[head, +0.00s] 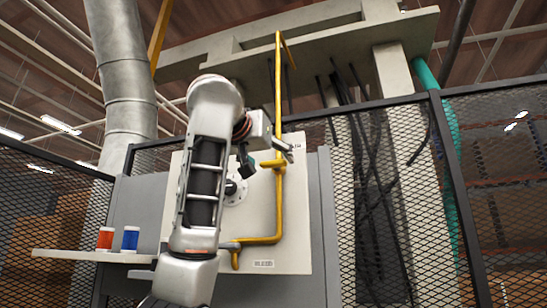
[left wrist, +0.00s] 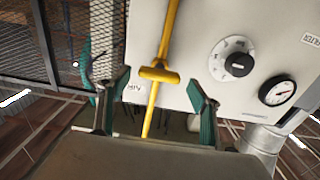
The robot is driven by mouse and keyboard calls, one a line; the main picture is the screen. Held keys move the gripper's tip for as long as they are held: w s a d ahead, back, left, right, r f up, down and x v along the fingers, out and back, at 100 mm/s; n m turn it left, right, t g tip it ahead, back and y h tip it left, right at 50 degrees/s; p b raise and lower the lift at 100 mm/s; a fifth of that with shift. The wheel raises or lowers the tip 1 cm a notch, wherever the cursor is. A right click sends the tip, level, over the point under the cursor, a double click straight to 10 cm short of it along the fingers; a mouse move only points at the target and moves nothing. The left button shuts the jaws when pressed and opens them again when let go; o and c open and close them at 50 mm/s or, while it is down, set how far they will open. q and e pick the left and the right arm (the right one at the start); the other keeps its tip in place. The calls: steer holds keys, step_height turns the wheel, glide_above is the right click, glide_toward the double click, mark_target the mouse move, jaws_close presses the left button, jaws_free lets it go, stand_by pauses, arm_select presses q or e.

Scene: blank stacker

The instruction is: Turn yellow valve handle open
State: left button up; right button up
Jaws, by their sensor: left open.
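A yellow valve handle (head: 273,164) sits crosswise on an upright yellow pipe (head: 278,90) in front of a pale panel. In the left wrist view the handle (left wrist: 158,74) shows as a short bar across the pipe, above and between my fingertips. My left gripper (head: 267,157) is beside the handle in the head view, with its fingers spread. In the left wrist view my left gripper (left wrist: 158,92) has its teal-padded fingers wide apart, with nothing held. I cannot tell its exact distance from the handle. My right gripper is not in view.
The panel (head: 293,250) carries a black dial (left wrist: 238,65) and a round gauge (left wrist: 278,90). The yellow pipe bends left low on the panel. A shelf (head: 70,256) at left holds a red spool (head: 105,238) and a blue spool (head: 130,238). Mesh fence (head: 500,160) stands at the right.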

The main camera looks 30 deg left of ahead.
mark_target(272, 161)
arm_select(q)
steer(key=shift+p+x, duration=0.45)
steer(key=shift+x, duration=0.65)
steer(key=shift+w, duration=0.45)
steer(key=shift+c, duration=0.7)
steer(key=c, duration=1)
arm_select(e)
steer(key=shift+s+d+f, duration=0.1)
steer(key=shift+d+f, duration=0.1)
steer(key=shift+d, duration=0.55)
